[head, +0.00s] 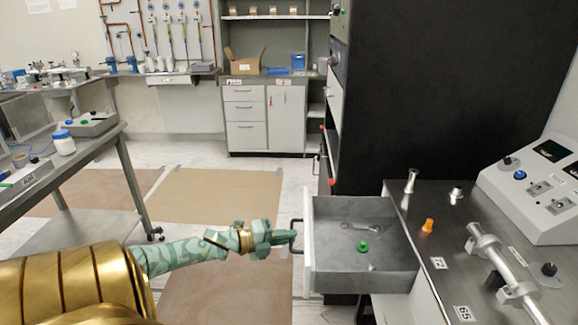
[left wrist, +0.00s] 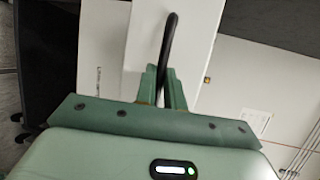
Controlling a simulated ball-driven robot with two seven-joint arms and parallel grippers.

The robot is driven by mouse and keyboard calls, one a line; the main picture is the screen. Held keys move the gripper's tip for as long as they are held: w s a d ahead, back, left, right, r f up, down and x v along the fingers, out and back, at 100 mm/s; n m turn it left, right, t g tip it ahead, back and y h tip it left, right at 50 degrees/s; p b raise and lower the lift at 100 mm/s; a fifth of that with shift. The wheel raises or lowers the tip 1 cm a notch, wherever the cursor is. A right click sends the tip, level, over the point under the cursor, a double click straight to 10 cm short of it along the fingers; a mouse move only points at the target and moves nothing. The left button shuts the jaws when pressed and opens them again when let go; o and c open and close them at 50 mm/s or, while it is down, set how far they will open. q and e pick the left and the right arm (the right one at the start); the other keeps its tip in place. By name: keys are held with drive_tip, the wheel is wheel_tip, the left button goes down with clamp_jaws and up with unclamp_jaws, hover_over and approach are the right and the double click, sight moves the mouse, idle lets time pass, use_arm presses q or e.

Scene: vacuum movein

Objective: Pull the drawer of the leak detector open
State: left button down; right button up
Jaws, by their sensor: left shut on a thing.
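The leak detector's drawer (head: 320,270) stands pulled out to the left, its grey tray open to view. My left gripper (head: 284,238) reaches in from the left and is shut on the handle. In the left wrist view the fingers (left wrist: 163,88) close around the black handle bar (left wrist: 169,45). The right gripper is in neither view.
The detector's grey top carries an orange part (head: 427,226), metal fittings and a sloped control panel (head: 530,180). A tall black cabinet (head: 440,90) stands behind the drawer. A workbench (head: 95,145) is at left. The floor between is clear, with brown mats.

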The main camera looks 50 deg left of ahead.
use_arm(q)
drive_tip(key=shift+f, duration=0.1)
drive_tip(key=c, duration=1.5)
unclamp_jaws()
